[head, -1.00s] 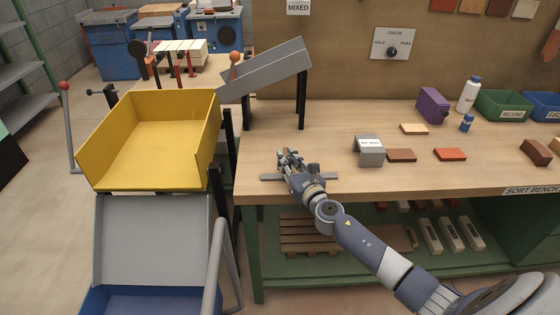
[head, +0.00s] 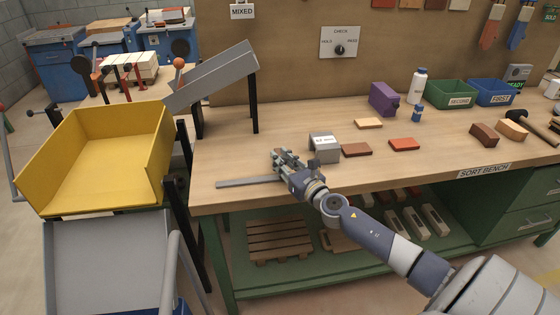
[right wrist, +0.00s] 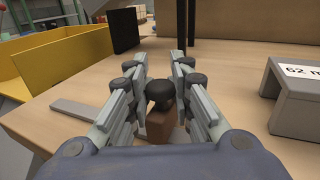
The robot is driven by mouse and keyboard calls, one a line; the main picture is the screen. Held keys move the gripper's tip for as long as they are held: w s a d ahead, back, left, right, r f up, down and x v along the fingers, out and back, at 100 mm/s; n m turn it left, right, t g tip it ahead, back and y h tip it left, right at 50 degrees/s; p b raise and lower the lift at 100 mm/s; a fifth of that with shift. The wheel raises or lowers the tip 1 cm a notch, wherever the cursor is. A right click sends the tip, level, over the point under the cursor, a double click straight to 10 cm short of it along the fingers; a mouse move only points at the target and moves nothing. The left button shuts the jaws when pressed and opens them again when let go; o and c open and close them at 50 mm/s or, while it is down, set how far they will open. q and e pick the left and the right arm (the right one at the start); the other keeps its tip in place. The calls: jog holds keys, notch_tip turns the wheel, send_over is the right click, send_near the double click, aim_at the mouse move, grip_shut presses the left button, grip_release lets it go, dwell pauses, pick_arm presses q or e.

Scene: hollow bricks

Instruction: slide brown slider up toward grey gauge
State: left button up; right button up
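The brown slider (right wrist: 160,125) with its round black knob shows between my right gripper's fingers in the right wrist view; in the head view the gripper hides it. My right gripper (head: 285,158) also shows in the right wrist view (right wrist: 160,85), its fingers close on both sides of the knob, with any contact hard to see. The flat grey bar (head: 245,183) under it is bare to the left of the gripper. The grey gauge (head: 325,155), an arch with a white label, stands just right of the gripper, apart from it. My left gripper is not in view.
A brown brick (head: 356,150) and a red brick (head: 404,144) lie right of the gauge. A tan brick (head: 368,124) and a purple item (head: 384,100) lie behind. A yellow bin (head: 100,160) and a sloping grey chute (head: 212,80) stand left. The bench is clear behind the bar.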

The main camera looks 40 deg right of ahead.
jog(key=o, duration=0.4)
jog(key=shift+s+a+f, duration=0.15)
jog(key=shift+a+f, duration=0.1)
jog(key=shift+f, duration=0.1)
jog(key=shift+o, duration=0.2)
jog(key=shift+d+r, duration=0.1)
jog(key=shift+r, duration=0.1)
jog(key=s, duration=1.2)
jog(key=shift+a, duration=0.4)
jog(key=shift+r, duration=0.1)
